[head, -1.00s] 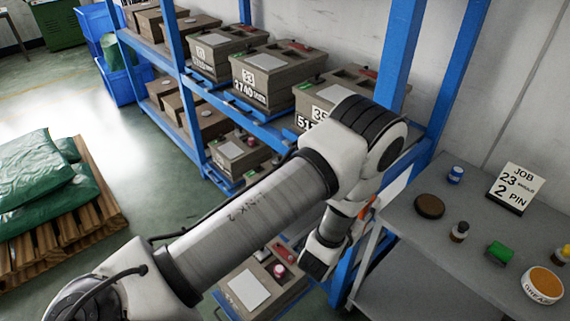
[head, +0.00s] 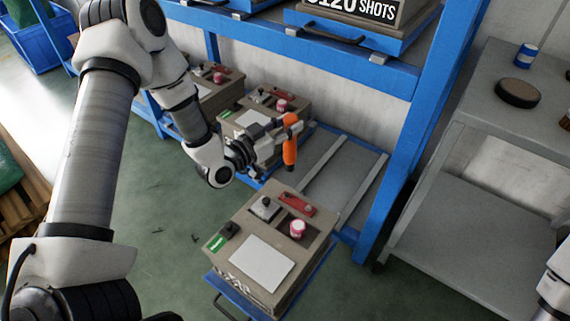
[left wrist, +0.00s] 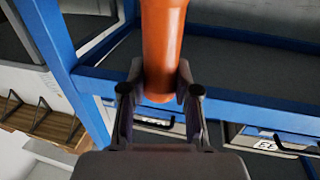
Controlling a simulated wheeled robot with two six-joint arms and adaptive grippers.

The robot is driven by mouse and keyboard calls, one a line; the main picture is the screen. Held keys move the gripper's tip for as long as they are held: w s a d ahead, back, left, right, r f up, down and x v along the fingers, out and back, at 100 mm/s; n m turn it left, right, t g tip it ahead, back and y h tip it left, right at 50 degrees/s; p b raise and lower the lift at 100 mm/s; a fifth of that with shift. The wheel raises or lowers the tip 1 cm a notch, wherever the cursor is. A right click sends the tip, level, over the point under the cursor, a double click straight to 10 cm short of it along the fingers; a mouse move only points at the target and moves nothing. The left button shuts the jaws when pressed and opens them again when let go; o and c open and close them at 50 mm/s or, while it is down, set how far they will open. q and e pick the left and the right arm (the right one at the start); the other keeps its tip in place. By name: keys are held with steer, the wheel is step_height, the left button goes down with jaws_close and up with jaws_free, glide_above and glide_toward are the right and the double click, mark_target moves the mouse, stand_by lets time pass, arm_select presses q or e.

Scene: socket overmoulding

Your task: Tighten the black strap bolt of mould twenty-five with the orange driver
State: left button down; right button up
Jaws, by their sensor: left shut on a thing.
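My left gripper (head: 268,148) is shut on the orange driver (head: 290,150), which hangs upright behind and above the nearest mould. In the left wrist view the driver's orange handle (left wrist: 162,45) sits between the two fingers (left wrist: 160,98). The nearest mould (head: 318,246) is a grey-brown box on a pulled-out blue tray. Its top carries a black block (head: 229,229), a grey metal piece (head: 265,208), a red bar (head: 296,204), a pink-topped pot (head: 297,229) and a blank white plate (head: 250,262). Its front number is too steeply angled to read. I cannot pick out the strap bolt. My right gripper is out of view.
More moulds (head: 284,124) stand on the low shelf behind. A blue rack post (head: 412,150) rises right of the nearest mould. A grey bench (head: 490,150) with a blue-and-white can (head: 526,55) stands at the right. Floor left of the mould is mostly clear.

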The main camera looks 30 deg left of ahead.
mark_target(286, 161)
arm_select(q)
steer(key=f+b, duration=0.1)
steer(key=f+h, duration=0.1)
steer(key=shift+s+a+f+m+b, duration=0.15)
steer(key=shift+s+f+m+b, duration=0.15)
steer(key=shift+s+f+b, duration=0.1)
steer(key=shift+s+r, duration=0.1)
steer(key=shift+r, duration=0.15)
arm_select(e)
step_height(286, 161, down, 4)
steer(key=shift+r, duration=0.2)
arm_select(q)
steer(key=shift+p, duration=0.3)
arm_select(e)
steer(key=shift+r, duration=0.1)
arm_select(q)
step_height(286, 161, down, 7)
steer(key=b, duration=0.5)
steer(key=shift+s+f+b, duration=0.1)
steer(key=shift+b, duration=0.2)
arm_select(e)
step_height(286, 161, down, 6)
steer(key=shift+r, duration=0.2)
arm_select(q)
steer(key=shift+p, duration=0.3)
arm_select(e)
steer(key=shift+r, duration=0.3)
